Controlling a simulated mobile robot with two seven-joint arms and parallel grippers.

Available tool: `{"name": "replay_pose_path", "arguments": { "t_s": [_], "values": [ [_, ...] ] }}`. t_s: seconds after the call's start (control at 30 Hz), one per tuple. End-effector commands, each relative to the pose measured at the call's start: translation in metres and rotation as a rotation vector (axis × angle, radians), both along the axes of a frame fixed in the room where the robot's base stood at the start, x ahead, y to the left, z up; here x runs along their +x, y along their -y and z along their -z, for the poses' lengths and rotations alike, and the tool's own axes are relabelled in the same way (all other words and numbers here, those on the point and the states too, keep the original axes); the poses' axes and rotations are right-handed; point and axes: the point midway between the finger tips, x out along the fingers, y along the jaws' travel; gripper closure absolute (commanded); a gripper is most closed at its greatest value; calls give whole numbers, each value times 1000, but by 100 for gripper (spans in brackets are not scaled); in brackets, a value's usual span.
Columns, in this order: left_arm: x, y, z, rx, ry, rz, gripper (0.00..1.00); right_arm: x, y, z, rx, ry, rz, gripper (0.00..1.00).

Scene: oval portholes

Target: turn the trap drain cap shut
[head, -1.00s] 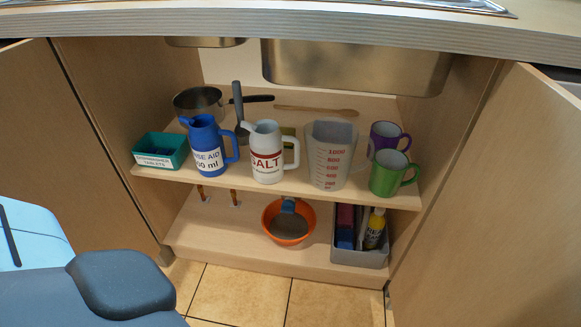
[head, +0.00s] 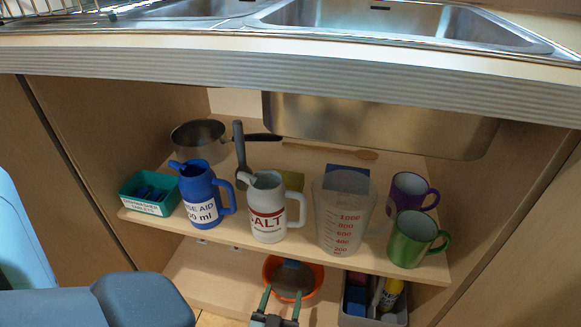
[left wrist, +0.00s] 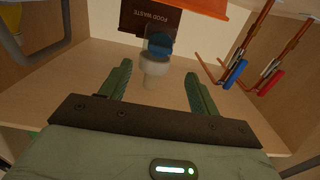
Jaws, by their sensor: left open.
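The blue trap drain cap (left wrist: 159,45) shows in the left wrist view, joined to a pale, cloudy trap body (left wrist: 154,72). My left gripper (left wrist: 157,72) is open, with its two green fingers apart on either side in the picture. The cap appears beyond the fingertips, and I see no contact. In the head view my left gripper (head: 281,292) is low in the cabinet, in front of the orange bowl (head: 270,270). The cap is hard to make out there. My right gripper is not in view.
Copper pipes (left wrist: 213,75) with blue and red valve handles stand right in the wrist view, near a dark FOOD WASTE box (left wrist: 150,22). The shelf (head: 300,247) above holds jugs and mugs. A grey caddy (head: 375,321) stands right of the bowl.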

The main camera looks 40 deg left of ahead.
Motion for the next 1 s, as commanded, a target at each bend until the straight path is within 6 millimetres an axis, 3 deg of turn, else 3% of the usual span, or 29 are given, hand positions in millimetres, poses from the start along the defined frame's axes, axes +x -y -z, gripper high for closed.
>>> {"name": "replay_pose_path", "arguments": {
  "t_s": [0.2, 0.53, 0.97, 1.0],
  "values": [
    [20, -13, 0, 2, 5, 1, 38, -13, 1, 10, -2, -31, -1, 64],
    [58, -36, 1, 2, 3, 3, 38, -10, 1, 23, -2, -33, -1, 64],
    [66, -41, -1, 0, 2, 3, 38, 1, 0, 23, 0, -11, -1, 64],
    [66, -41, -1, 0, 2, 3, 43, 1, 0, 23, 0, -11, -1, 64]
  ]
}}
